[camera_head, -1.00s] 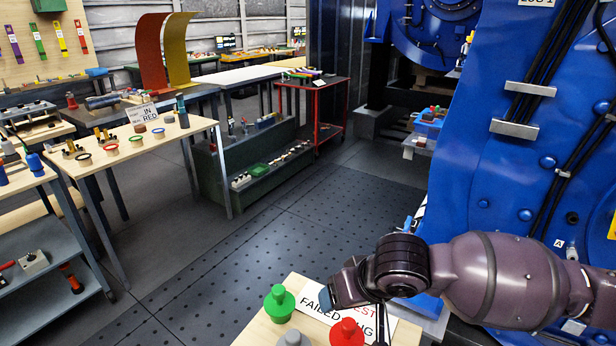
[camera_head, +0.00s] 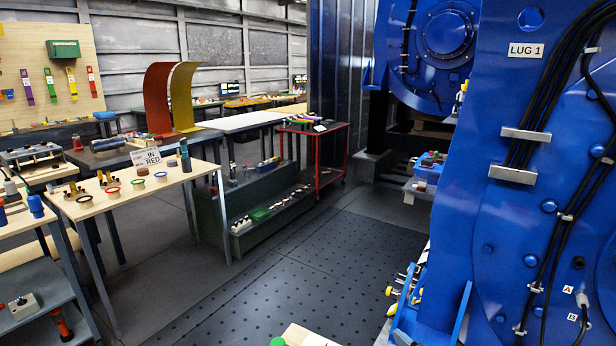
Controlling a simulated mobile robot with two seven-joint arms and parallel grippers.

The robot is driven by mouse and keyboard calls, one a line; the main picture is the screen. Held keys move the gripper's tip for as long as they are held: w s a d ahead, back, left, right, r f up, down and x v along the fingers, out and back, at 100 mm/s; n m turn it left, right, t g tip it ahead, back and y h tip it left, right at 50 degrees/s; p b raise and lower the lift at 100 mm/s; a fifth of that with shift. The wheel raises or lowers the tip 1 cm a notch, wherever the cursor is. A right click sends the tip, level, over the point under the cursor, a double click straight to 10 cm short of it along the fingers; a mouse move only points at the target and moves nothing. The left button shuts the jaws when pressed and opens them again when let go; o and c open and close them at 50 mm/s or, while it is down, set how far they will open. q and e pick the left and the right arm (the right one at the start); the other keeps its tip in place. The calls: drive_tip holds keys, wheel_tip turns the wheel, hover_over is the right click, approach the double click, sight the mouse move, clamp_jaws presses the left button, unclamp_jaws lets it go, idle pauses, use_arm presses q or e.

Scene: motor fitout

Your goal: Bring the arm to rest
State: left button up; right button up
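Neither of my arms nor grippers shows in the head view. The rest of that board is below the picture. The blue motor housing (camera_head: 470,200) fills the right side, with a "LUG 1" label (camera_head: 526,50) near its top.
A wooden table (camera_head: 100,205) with several small parts and an "IN RED" sign (camera_head: 146,157) stands at left. A dark green shelf unit (camera_head: 235,200) and a red cart (camera_head: 330,160) stand beyond. The perforated floor (camera_head: 290,270) in the middle is clear.

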drive_tip(key=s+d+f+m+g+h, duration=0.1)
drive_tip(key=s+d+f+m+h, duration=0.1)
drive_tip(key=s+d+f, duration=0.2)
drive_tip(key=s+d+f+m+g+h, duration=0.1)
drive_tip(key=s+d+f, duration=0.3)
drive_tip(key=s+f, duration=0.5)
drive_tip(key=s+d+f+m+g+h, duration=0.1)
drive_tip(key=s+d+f+m+h, duration=0.2)
drive_tip(key=s, duration=0.6)
wheel_tip(320, 180, down, 3)
drive_tip(key=shift+d+f+g+h, duration=0.2)
drive_tip(key=shift+d+g+h, duration=0.2)
drive_tip(key=shift+d, duration=0.6)
drive_tip(key=shift+s+m, duration=0.15)
drive_tip(key=shift+m, duration=0.15)
